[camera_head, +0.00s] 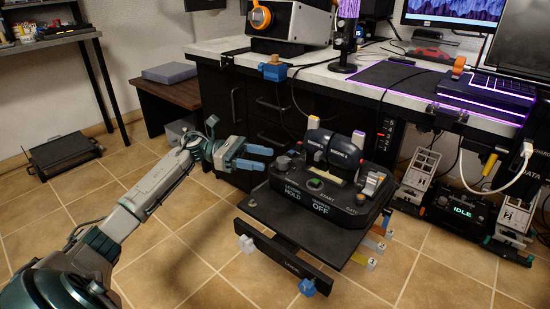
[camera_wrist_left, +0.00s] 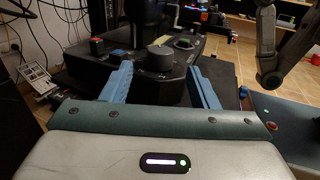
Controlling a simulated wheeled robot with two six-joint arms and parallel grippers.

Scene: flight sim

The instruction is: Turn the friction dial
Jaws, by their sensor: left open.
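The black throttle console (camera_head: 320,200) stands on a dark shelf, with levers on top and labelled switches on its front. A round grey knob (camera_head: 283,163), likely the friction dial, sits at its left end. In the left wrist view this dial (camera_wrist_left: 160,57) is ahead, between the lines of the blue fingers. My left gripper (camera_head: 267,159) is open and empty, reaching in from the left with its fingertips close to the dial. In the left wrist view the fingers (camera_wrist_left: 159,78) are spread apart. Whether they touch the console cannot be told. My right gripper is not in view.
A desk (camera_head: 340,75) with a keyboard (camera_head: 490,92) and microphone stands behind the console. A blue clamp (camera_head: 272,72) sits on its edge. A panel reading IDLE (camera_head: 462,210) is at right. A wooden bench (camera_head: 172,95) is behind my arm. Tiled floor is open at left.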

